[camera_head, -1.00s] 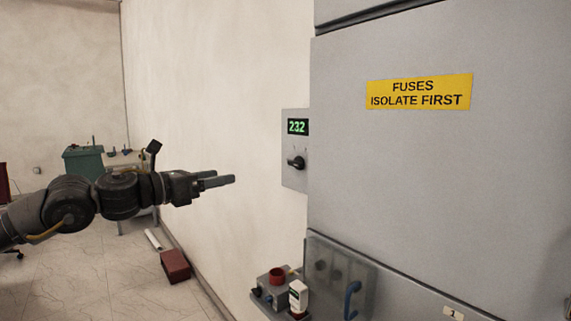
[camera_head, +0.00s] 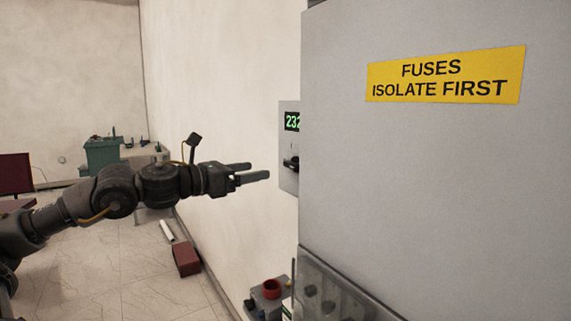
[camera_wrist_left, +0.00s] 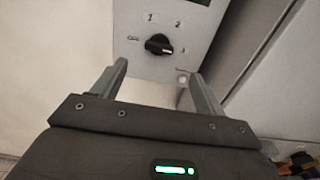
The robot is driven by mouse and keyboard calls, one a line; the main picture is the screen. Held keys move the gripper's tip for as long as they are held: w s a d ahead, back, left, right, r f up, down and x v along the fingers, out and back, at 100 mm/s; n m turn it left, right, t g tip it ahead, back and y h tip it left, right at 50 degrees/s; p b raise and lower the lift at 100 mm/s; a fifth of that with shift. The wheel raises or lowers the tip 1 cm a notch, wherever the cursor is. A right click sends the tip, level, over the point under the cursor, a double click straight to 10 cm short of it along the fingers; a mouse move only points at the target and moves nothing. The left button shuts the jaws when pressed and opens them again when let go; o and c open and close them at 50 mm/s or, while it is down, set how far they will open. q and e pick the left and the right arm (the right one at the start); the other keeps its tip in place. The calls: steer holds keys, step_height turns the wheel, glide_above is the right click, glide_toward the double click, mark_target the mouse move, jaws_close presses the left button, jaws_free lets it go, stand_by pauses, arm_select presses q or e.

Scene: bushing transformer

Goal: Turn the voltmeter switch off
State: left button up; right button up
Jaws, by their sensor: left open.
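The voltmeter panel (camera_head: 287,177) is a grey plate on the wall, partly hidden behind the cabinet edge in the head view. The black rotary switch (camera_head: 291,162) sits below the display. In the left wrist view the switch knob (camera_wrist_left: 159,44) is seen whole, with marks 1, 2, 3 and a small label at its left; its pointer lies roughly sideways. My left gripper (camera_head: 262,171) is open and empty, a short way left of the panel. In the wrist view its fingers (camera_wrist_left: 157,80) are spread below the knob, apart from it.
A large grey cabinet (camera_head: 410,190) with a yellow "FUSES ISOLATE FIRST" sign (camera_head: 446,76) fills the right side. A grey box with a red ring (camera_head: 271,289) is low beside it. A dark red box (camera_head: 187,259) lies on the floor. The wall side is clear.

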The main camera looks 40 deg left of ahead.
mark_target(288, 166)
arm_select(q)
steer(key=p+x, duration=0.4)
steer(key=x, duration=0.5)
steer(key=shift+w, duration=0.1)
steer(key=shift+w+f, duration=0.2)
steer(key=shift+w, duration=0.25)
steer(key=shift+d, duration=0.1)
steer(key=c, duration=1)
